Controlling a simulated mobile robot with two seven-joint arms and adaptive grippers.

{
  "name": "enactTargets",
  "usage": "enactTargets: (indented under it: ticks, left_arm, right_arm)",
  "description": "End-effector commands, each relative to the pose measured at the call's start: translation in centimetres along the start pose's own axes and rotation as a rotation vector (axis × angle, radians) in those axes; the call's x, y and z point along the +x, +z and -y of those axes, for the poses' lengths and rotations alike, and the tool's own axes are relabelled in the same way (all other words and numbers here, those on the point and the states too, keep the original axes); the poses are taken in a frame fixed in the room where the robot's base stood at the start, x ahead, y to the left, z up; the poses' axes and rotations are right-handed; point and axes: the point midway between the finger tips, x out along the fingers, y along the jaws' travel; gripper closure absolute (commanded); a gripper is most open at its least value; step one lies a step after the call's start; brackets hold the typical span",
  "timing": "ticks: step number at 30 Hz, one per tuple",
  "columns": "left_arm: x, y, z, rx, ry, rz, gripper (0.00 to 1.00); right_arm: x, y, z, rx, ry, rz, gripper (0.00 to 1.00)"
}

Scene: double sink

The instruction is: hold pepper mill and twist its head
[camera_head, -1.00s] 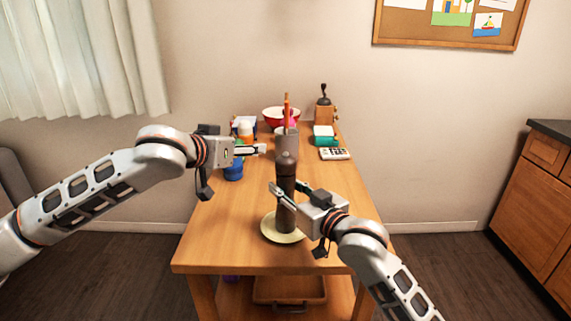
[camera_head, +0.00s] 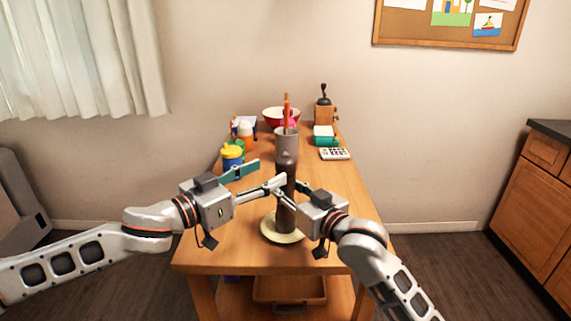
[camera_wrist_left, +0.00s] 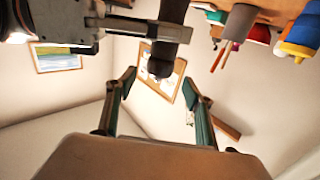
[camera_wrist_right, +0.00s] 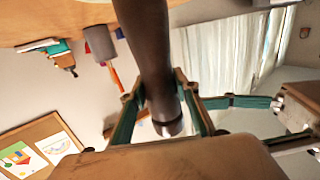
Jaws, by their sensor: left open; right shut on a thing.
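The dark brown pepper mill (camera_head: 286,210) stands upright on a pale plate (camera_head: 270,230) near the front of the table. My right gripper (camera_head: 290,193) is shut on the mill's body; the mill also fills the middle of the right wrist view (camera_wrist_right: 150,50). My left gripper (camera_head: 268,175) is open and empty, just left of the mill near its upper part, with its fingers pointing right. In the left wrist view the mill's head (camera_wrist_left: 162,58) shows beyond and above the open fingers (camera_wrist_left: 160,88).
Behind the mill stand a grey cup (camera_head: 287,140) with utensils, a red bowl (camera_head: 278,113), a coffee grinder (camera_head: 325,108) and a calculator (camera_head: 334,153). A blue cup with a yellow lid (camera_head: 232,155) is behind my left gripper. The table's right side is fairly clear.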

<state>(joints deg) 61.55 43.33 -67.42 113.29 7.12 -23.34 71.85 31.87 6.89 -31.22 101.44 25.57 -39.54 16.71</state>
Motion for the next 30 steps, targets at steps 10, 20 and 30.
enactTargets:
  ticks: [10,20,30]
  left_arm:
    - [5.9,-0.1,0.0,0.000,0.000,0.000,0.48]
    - [7.3,0.0,0.0,-0.001,0.000,0.001,0.48]
    - [7.2,0.0,0.0,-0.001,0.000,0.001,0.87]
  right_arm:
    - [0.0,0.0,0.0,-0.001,0.001,0.000,0.94]
    - [0.0,0.0,-0.1,-0.001,0.001,0.000,0.94]
    - [0.0,0.0,-0.1,-0.001,0.001,0.000,0.94]
